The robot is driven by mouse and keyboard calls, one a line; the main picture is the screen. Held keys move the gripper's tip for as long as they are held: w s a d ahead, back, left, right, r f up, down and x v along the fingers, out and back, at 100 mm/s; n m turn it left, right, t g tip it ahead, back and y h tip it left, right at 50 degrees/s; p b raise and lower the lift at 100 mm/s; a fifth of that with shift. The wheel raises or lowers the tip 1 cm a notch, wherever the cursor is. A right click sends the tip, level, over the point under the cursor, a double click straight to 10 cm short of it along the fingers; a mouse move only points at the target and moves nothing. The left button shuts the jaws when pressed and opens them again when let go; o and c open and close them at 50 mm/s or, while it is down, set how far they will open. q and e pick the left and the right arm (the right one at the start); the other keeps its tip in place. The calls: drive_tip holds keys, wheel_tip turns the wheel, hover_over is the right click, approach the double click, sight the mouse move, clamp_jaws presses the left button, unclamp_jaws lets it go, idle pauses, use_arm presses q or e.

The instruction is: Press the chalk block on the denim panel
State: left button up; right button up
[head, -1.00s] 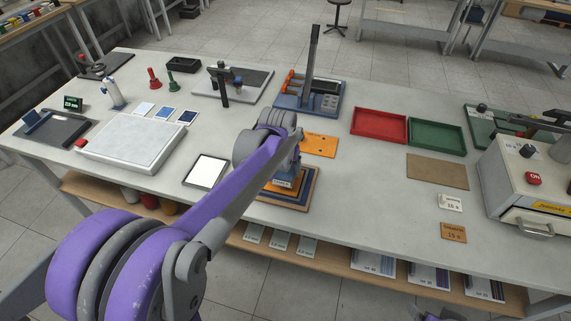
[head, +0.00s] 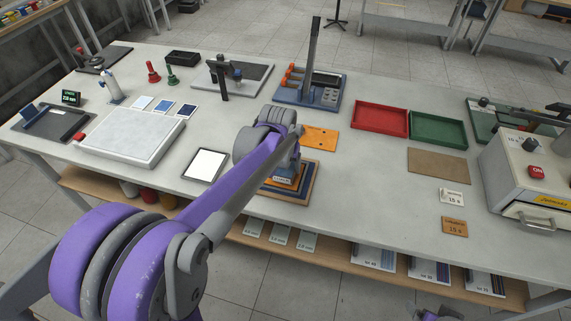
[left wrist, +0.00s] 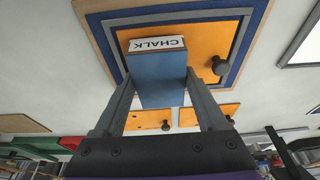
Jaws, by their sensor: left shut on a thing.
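My left gripper (left wrist: 160,88) is shut on the chalk block (left wrist: 160,76), a blue block with a white CHALK label, its fingers on either side. The block is over an orange plate (left wrist: 210,40) with a dark knob. The plate lies on a denim-blue panel (left wrist: 246,62) on a wooden board (left wrist: 96,26). I cannot tell whether the block touches the surface below. In the head view the stack's wooden board (head: 311,183) is near the table's front edge, and my left forearm hides much of the gripper and block.
A second orange plate (head: 320,139) lies just behind the stack. A white-topped pad (head: 205,165) is to its left. Red (head: 380,105) and green (head: 465,131) trays stand back right. A white machine (head: 530,165) is at far right. Bare table lies right of the stack.

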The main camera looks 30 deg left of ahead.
use_arm(q)
drive_tip(key=shift+s+f+b, duration=0.1)
drive_tip(key=shift+f+b, duration=0.3)
drive_tip(key=shift+f, duration=0.25)
use_arm(e)
drive_tip(key=shift+s+f, duration=0.25)
drive_tip(key=shift+f, duration=0.35)
idle(0.8)
drive_tip(key=shift+r, duration=0.1)
use_arm(q)
drive_tip(key=shift+r+p, duration=0.7)
drive_tip(key=shift+r, duration=0.55)
use_arm(e)
drive_tip(key=shift+w+r, duration=0.4)
drive_tip(key=shift+r, duration=0.45)
use_arm(q)
drive_tip(key=shift+r+p, duration=0.35)
drive_tip(key=shift+r, duration=0.45)
drive_tip(key=shift+r+p, duration=0.75)
drive_tip(key=shift+r, duration=0.8)
use_arm(e)
drive_tip(key=r, duration=0.1)
drive_tip(key=w+r, duration=0.1)
drive_tip(key=r, duration=0.1)
drive_tip(key=shift+w+r, duration=0.15)
drive_tip(key=shift+w, duration=0.15)
drive_tip(key=shift+s+a, duration=0.1)
drive_tip(key=shift+a, duration=0.05)
